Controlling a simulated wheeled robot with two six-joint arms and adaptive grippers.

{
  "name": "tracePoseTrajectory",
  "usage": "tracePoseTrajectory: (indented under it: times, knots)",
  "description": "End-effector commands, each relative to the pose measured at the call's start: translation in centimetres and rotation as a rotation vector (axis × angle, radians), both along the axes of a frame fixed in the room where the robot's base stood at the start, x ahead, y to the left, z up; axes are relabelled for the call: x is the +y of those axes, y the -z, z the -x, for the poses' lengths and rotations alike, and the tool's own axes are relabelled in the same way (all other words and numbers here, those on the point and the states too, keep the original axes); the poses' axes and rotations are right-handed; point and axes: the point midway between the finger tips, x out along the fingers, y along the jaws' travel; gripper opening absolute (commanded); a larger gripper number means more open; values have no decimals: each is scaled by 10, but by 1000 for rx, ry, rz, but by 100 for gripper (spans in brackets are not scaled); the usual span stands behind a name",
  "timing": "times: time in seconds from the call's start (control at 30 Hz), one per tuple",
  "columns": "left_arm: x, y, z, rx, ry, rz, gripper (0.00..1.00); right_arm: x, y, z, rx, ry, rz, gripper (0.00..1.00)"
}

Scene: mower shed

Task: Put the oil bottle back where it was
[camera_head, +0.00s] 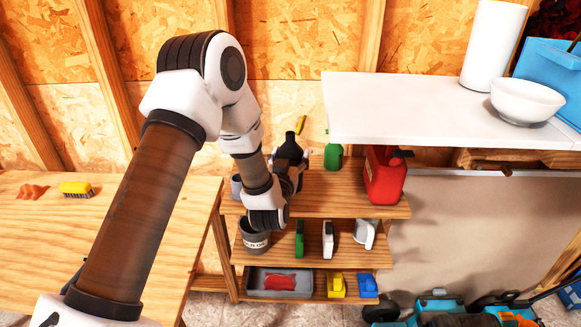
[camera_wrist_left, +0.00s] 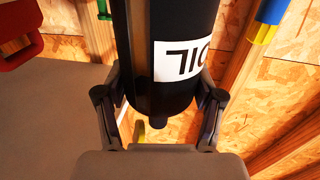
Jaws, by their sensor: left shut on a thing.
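The oil bottle (camera_wrist_left: 182,50) is black with a white label reading OIL, and it stands between the fingers of my left gripper (camera_wrist_left: 158,108) in the left wrist view. In the head view the dark top of the bottle (camera_head: 290,149) shows behind my left gripper (camera_head: 290,172), over the top board of the wooden shelf (camera_head: 330,199). The left gripper is shut on the bottle. The bottle looks about upright. Its base is hidden by my arm in the head view, so I cannot tell whether it touches the board. My right gripper is not in view.
A green bottle (camera_head: 333,156) stands just right of the oil bottle, and a red canister (camera_head: 384,176) further right. A white counter (camera_head: 420,105) juts out above the shelf's right side. Bare board lies between the green bottle and canister. A workbench (camera_head: 150,215) is at left.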

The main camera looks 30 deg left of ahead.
Motion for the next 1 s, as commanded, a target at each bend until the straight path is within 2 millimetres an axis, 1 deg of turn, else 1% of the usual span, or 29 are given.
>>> tracePoseTrajectory:
  times: [0.1,0.2,0.43,0.57,0.6,0.63,0.67,1.0]
  knots:
    - [0,21,0,3,1,-2,16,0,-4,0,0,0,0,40]
    - [0,31,0,0,1,-1,16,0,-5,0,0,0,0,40]
    - [0,32,0,-1,1,0,16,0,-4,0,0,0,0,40]
    - [0,37,0,-1,1,0,16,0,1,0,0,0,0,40]
    - [0,36,0,0,1,0,78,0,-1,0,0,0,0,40]
    - [0,35,0,0,1,0,89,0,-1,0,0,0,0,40]
    - [0,35,0,1,1,0,93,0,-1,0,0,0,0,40]
    - [0,33,0,0,1,0,93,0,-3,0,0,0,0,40]
